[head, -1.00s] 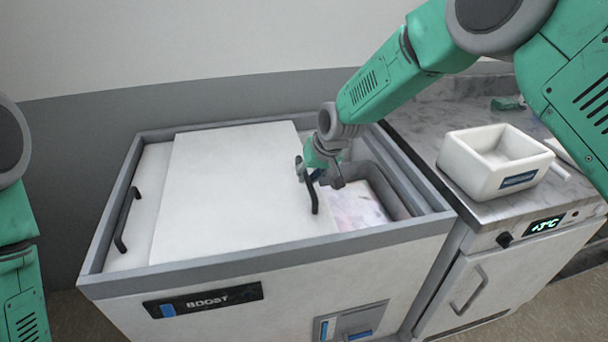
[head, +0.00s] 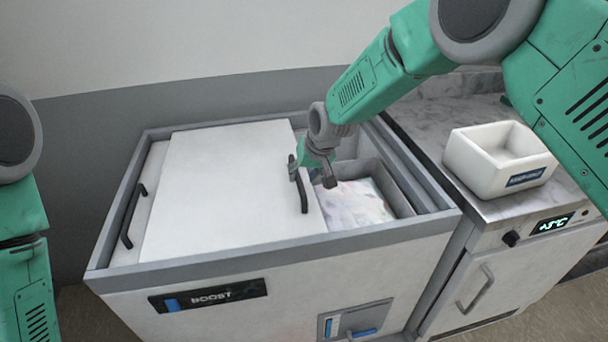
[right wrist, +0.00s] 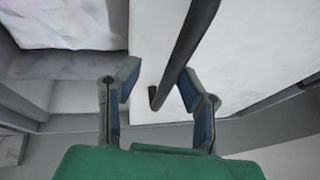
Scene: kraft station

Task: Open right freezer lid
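The white right freezer lid (head: 225,185) lies slid to the left over the other lid (head: 150,215), leaving the right part of the chest freezer (head: 300,290) open. Its black handle (head: 300,185) is at the lid's right edge. My right gripper (head: 311,172) is at this handle. In the right wrist view, the two blue-padded fingers (right wrist: 160,88) are apart, with the black handle (right wrist: 187,50) passing between them. I see a gap between finger and bar, at least on the left side. My left gripper is out of view; only part of my left arm shows.
The open bay holds pale packaged contents (head: 355,203) and a grey inner divider. A marble counter (head: 465,190) to the right carries a white bin (head: 500,160). A wall is behind. The freezer's raised grey rim (head: 280,250) surrounds the lids.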

